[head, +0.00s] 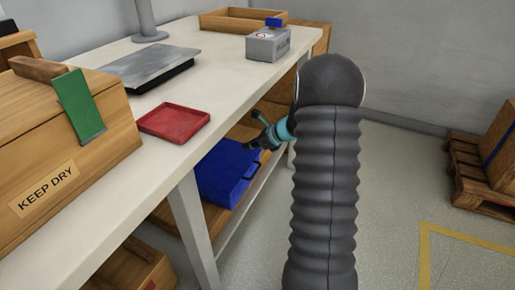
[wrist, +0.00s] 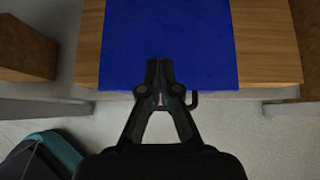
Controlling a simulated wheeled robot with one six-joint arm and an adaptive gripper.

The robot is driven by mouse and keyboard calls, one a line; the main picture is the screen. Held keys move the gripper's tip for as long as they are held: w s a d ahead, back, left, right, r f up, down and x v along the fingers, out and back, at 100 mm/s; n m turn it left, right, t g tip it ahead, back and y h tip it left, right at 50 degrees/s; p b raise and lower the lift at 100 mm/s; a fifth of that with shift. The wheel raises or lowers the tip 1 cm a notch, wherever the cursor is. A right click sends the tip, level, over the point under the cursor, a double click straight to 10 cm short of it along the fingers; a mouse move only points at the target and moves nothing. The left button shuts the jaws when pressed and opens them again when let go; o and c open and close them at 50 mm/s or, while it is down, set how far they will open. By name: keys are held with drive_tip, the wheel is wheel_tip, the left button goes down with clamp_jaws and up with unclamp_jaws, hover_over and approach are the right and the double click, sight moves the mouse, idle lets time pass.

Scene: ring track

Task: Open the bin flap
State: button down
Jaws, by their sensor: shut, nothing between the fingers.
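The blue bin (head: 222,168) stands on the lower shelf under the bench, with a dark handle (head: 244,184) near its lower right edge. In the wrist view a flat blue face of it (wrist: 168,38) fills the top middle, and a dark bent handle end (wrist: 193,101) shows just right of my fingers. I cannot tell whether the flap is open at all. My gripper (wrist: 160,64) is shut and empty, its fingertips overlapping the lower part of the blue face. I cannot tell whether they touch it. In the head view my gripper (head: 255,136) is small, beside the bin's upper right side.
The bench top (head: 120,203) overhangs the shelf, and a bench leg (head: 192,228) stands left of the bin. A wooden box (head: 130,272) is low at the left. A pallet (head: 470,165) stands at the right. The floor (head: 395,190) between is clear.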

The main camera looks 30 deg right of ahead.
drive_tip(key=shift+s+d, duration=0.3)
drive_tip(key=shift+d, duration=0.65)
drive_tip(key=shift+f, duration=0.1)
